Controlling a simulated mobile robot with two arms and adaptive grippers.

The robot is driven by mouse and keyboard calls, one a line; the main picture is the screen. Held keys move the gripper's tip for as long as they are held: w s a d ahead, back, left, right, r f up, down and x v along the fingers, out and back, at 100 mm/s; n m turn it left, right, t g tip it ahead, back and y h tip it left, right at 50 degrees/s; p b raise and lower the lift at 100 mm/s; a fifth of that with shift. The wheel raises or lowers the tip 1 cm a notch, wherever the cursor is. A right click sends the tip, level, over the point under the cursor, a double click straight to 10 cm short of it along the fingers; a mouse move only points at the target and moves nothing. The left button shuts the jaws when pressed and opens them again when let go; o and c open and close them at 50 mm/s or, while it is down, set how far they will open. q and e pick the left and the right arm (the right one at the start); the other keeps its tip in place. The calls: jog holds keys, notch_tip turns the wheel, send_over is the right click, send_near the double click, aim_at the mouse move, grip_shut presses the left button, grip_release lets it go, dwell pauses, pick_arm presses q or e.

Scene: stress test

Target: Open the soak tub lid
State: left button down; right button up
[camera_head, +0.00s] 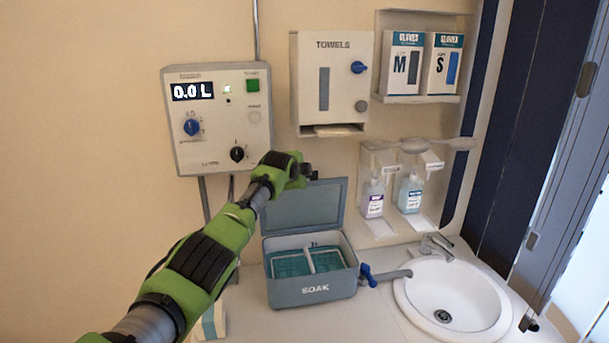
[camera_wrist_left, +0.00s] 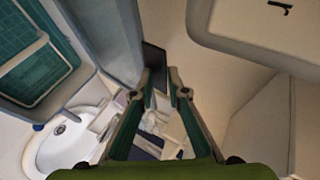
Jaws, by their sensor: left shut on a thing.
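The grey soak tub (camera_head: 314,291), marked SOAK, stands on the counter left of the sink. Its lid (camera_head: 318,208) is up, standing steeply behind the open tub. Inside are a teal basket (camera_head: 290,264) and a pale bar. My left gripper (camera_head: 312,174) is at the lid's top edge. In the left wrist view, the gripper (camera_wrist_left: 159,82) is shut on a dark tab (camera_wrist_left: 153,60) at the edge of the grey lid (camera_wrist_left: 105,35). The teal basket (camera_wrist_left: 30,70) shows at that view's left. My right gripper is in neither view.
A control box (camera_head: 218,118) reading 0.0 L hangs on the wall close to my left arm. A towel dispenser (camera_head: 330,80) is above the lid. A blue-handled tap (camera_head: 368,275) sits at the tub's right, by the sink (camera_head: 450,290). Soap bottles (camera_head: 373,200) hang behind.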

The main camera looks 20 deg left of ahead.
pick_arm(q)
jog(key=shift+f, duration=0.1)
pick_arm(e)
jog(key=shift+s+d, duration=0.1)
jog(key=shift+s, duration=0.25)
pick_arm(q)
jog(key=c, duration=2.3)
grip_release()
jog(key=shift+w+f, duration=0.1)
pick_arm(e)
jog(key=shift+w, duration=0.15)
pick_arm(q)
jog(key=shift+v, duration=6)
jog(key=shift+d+f, duration=0.1)
